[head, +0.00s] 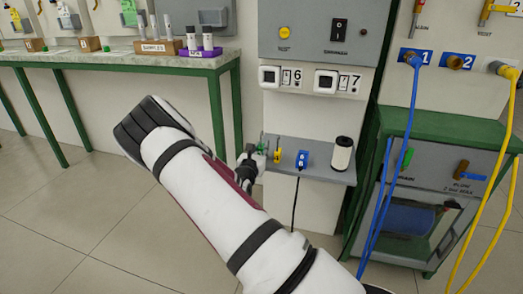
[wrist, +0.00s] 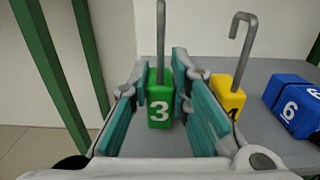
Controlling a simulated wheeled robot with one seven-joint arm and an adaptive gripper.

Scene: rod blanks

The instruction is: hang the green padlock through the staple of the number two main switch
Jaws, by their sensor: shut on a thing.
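The green padlock (wrist: 160,108) is marked 3 and has a tall grey shackle rising from it. It stands upright between the teal pads of my gripper (wrist: 165,100) in the wrist view, and my gripper is shut on it. In the head view my gripper (head: 253,163) is at the left end of the grey shelf, and the green padlock (head: 263,147) shows small there. I cannot tell whether it still touches the shelf. I cannot make out a number two main switch or its staple; a MAIN label shows at the top right.
On the shelf (head: 322,174) are a yellow padlock (head: 277,156) close to the right finger, a blue padlock (head: 302,159) marked 6 and a white-and-black cylinder (head: 341,154). A switch panel (head: 310,30) is above. Blue and yellow hoses hang at right.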

